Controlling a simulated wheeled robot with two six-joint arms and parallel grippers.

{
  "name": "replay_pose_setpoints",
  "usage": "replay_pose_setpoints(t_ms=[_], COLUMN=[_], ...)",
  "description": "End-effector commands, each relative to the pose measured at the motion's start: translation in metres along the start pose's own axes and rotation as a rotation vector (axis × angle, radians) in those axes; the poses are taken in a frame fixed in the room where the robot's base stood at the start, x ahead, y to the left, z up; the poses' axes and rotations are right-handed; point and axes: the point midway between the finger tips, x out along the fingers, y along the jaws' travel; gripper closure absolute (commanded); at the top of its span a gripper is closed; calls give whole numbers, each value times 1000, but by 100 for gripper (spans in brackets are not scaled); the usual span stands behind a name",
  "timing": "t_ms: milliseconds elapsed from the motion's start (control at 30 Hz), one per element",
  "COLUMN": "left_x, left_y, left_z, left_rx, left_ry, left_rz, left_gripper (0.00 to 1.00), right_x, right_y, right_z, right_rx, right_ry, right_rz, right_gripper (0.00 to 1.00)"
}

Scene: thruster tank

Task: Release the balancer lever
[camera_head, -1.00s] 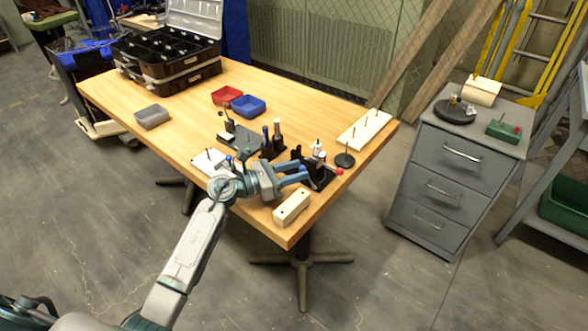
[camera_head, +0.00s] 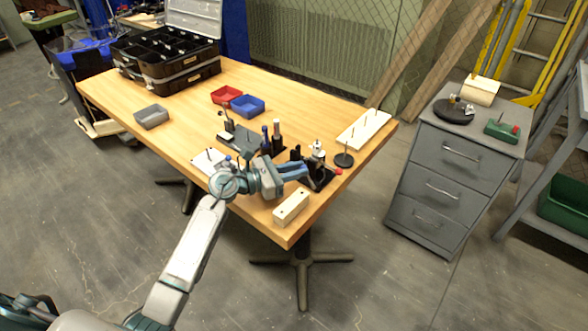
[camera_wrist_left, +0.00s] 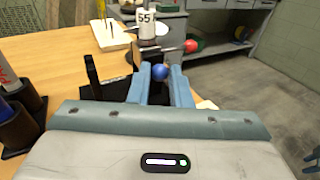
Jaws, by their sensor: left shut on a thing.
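The balancer (camera_head: 317,181) stands near the right front edge of the wooden table, with a black base and a pale cylinder on top. In the left wrist view its pale cylinder (camera_wrist_left: 147,24) reads 55. A rod with a red ball (camera_wrist_left: 191,46) points right; the red ball also shows in the head view (camera_head: 338,171). My left gripper (camera_head: 305,170) is at the balancer's left side. In the left wrist view its fingers (camera_wrist_left: 160,78) are shut on a blue ball knob (camera_wrist_left: 160,71). The knob's stem is hidden. My right gripper is not in view.
A cream block (camera_head: 291,208) lies just in front of my gripper. Dark upright holders with tools (camera_head: 271,144) stand behind it. A small black round stand (camera_head: 344,160) and a white pegged board (camera_head: 364,129) are to the right.

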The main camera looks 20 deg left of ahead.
Motion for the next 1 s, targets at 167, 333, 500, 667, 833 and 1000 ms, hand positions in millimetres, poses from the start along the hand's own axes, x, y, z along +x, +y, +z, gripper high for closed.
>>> replay_pose_setpoints(t_ms=[167, 333, 500, 667, 833, 1000], left_x=[3, 7, 11, 14, 16, 17], left_y=[-7, -15, -22, -28, -32, -34], left_z=[8, 14, 16, 18, 19, 19], left_rx=[128, 257, 372, 459, 521, 554], left_ry=[67, 134, 195, 241, 274, 293], left_rz=[6, 12, 17, 21, 23, 24], left_gripper=[100, 100, 100, 100, 100, 100], right_x=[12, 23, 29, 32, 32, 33], right_y=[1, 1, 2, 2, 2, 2], right_z=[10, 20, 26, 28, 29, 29], right_rx=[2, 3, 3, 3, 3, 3], right_ry=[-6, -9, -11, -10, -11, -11], right_rz=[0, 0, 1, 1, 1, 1], right_gripper=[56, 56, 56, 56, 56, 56])
